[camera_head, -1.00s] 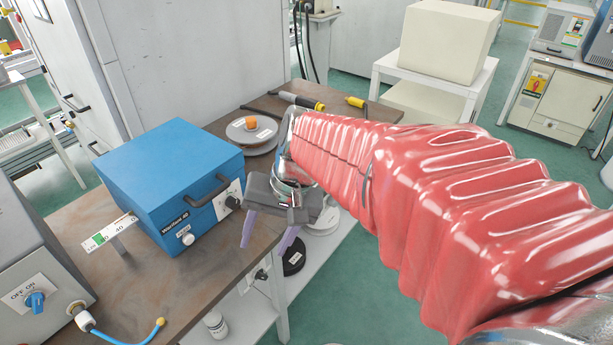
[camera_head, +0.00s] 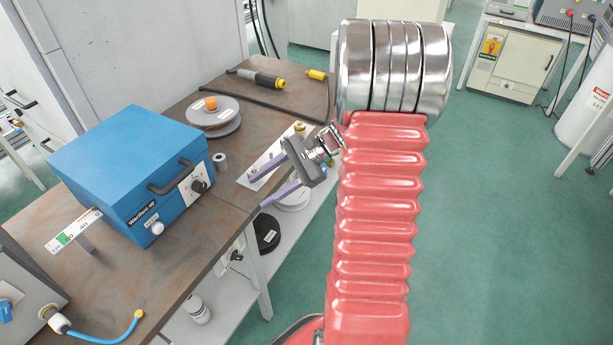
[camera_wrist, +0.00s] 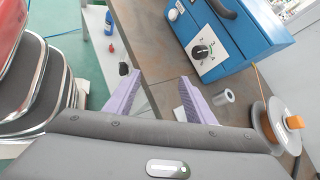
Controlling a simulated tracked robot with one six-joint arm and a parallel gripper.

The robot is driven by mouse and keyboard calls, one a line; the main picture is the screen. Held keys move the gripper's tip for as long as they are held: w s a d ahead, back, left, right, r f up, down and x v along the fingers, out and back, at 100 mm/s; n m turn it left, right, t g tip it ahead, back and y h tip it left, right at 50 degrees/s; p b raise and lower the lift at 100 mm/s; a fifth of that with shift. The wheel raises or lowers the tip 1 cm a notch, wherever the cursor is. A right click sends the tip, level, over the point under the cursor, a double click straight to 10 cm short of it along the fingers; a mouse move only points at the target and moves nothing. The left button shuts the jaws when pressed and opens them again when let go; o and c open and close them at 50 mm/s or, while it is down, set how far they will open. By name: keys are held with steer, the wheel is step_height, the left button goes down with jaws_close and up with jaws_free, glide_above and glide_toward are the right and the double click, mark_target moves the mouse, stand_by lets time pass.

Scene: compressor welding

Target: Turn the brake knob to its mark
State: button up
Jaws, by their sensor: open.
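A blue box (camera_head: 125,165) stands on the brown bench. Its front has a black knob (camera_head: 199,186) on a white scale plate and a white knob (camera_head: 157,228) lower left. Both also show in the wrist view: the black knob (camera_wrist: 200,52) with its pointer and scale marks, and the white knob (camera_wrist: 173,15). I cannot read which is labelled brake. An orange knob (camera_head: 211,103) tops a flat spool behind the box. My gripper (camera_head: 257,189) is open and empty, right of the box and apart from every knob. Its purple fingers (camera_wrist: 160,76) point toward the bench edge.
A small metal cylinder (camera_head: 220,161) stands between box and gripper. A torch (camera_head: 262,79) and black cable lie behind. A scale strip (camera_head: 74,231) sticks out left of the box. The bench's right edge lies under my gripper; a shelf (camera_head: 235,285) is below.

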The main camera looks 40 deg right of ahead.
steer(key=s+d+f+m+t+h, duration=0.2)
steer(key=d+f+m+t, duration=0.4)
steer(key=d, duration=0.7)
steer(key=s+d+f+m+t+h, duration=0.2)
steer(key=d+f+m+t, duration=0.4)
steer(key=d+f+m, duration=0.3)
steer(key=d+f, duration=0.2)
steer(key=d, duration=0.2)
steer(key=shift+s+f+m, duration=0.25)
steer(key=shift+m, duration=0.05)
steer(key=x, duration=1.4)
steer(key=shift+s+d, duration=0.1)
steer(key=shift+c, duration=0.3)
